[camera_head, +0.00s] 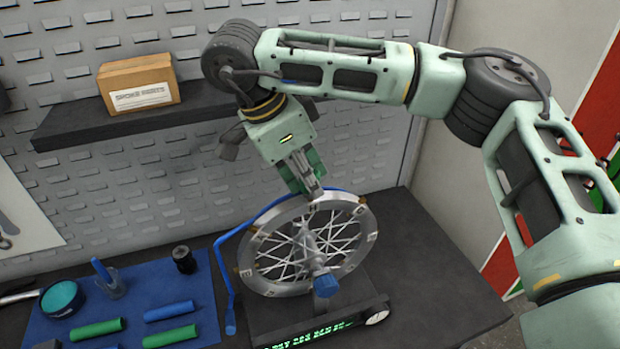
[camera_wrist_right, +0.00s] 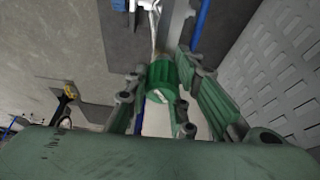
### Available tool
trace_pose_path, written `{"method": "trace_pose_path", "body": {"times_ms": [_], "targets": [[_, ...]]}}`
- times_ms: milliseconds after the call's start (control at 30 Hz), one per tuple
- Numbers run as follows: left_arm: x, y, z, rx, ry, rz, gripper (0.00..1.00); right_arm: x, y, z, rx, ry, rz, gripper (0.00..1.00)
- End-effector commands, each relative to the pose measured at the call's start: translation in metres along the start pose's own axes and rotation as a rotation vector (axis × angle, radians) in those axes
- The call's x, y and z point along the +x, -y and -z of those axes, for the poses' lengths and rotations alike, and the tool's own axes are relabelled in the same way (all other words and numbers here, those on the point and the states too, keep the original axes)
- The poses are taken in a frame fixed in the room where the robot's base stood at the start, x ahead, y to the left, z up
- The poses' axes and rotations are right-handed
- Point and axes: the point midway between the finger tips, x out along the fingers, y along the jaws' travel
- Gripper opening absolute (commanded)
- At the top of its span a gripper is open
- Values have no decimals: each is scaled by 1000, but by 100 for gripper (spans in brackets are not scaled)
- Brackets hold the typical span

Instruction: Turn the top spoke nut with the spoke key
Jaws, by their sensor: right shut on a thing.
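A spoked wheel with a grey metal rim (camera_head: 270,224) stands upright in a stand on the bench. My right gripper (camera_head: 306,180) points down at the top of the rim. In the right wrist view, my right gripper (camera_wrist_right: 162,105) is shut on a green, roughly cylindrical piece (camera_wrist_right: 162,76), which looks like the spoke key. The key's far end is close to the rim, but I cannot tell whether it sits on a nut. The top spoke nut itself is hidden or too small to make out. My left gripper is not in view.
The stand has a blue bent arm (camera_head: 226,290) and a base with a green lit display (camera_head: 310,334). A blue mat (camera_head: 140,290) at left holds green and blue handles, a teal round container (camera_head: 61,298) and a black cylinder (camera_head: 184,260). A cardboard box (camera_head: 138,84) is on the shelf.

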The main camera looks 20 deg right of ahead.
Motion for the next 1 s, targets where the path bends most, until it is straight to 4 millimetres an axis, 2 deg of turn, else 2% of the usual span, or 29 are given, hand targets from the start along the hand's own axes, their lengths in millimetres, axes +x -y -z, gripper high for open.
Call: {"method": "trace_pose_path", "body": {"times_ms": [200,600,1000], "targets": [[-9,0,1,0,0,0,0,-11,1,5,3,0,6,0],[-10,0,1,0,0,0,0,-13,1,6,4,1,7,0],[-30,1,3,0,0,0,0,-35,1,14,4,0,8,0]]}}
